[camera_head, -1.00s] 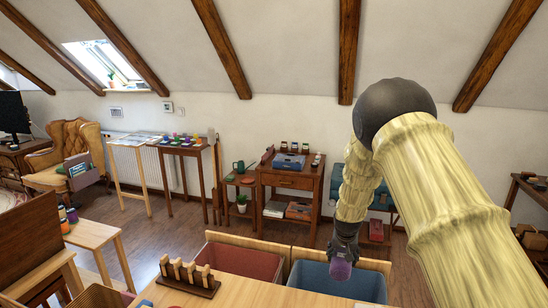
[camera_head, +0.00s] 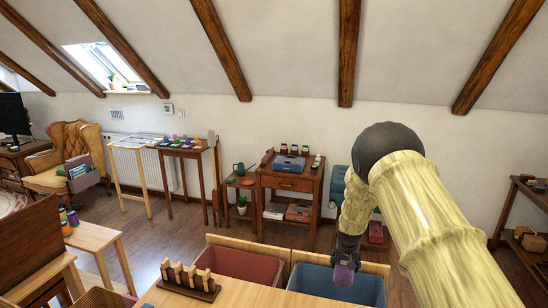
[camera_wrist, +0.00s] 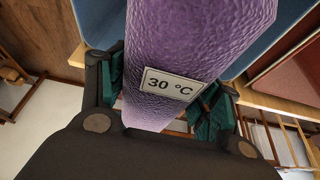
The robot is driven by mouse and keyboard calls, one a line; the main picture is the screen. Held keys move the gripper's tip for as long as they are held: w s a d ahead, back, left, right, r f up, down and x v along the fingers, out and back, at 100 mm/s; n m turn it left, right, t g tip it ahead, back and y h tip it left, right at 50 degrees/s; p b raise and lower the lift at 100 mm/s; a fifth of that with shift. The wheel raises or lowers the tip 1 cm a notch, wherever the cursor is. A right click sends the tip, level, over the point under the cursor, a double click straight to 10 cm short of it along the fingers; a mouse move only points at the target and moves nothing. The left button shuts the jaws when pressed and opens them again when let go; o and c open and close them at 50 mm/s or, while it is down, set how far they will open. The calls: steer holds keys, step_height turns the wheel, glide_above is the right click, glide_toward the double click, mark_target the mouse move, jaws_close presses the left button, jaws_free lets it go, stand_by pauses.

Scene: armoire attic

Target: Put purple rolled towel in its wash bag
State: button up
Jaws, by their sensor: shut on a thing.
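The purple rolled towel (camera_head: 343,274) hangs from my gripper (camera_head: 347,250) over the open blue bin (camera_head: 310,281) in the head view. In the wrist view the towel (camera_wrist: 200,35) fills the middle, between the green finger pads, with a white "30 °C" label facing the camera. My gripper is shut on it. A red bin (camera_head: 238,264) stands beside the blue one, to its left. I see no readable label on either, so I cannot tell which is the wash bag.
A wooden table (camera_head: 230,294) lies in front of the bins, with a dark slotted rack (camera_head: 187,283) on it. A brown side table (camera_head: 291,182) with small jars stands against the wall behind.

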steer(key=shift+f, duration=0.85)
steer(key=o, duration=1.2)
steer(key=v, duration=1.2)
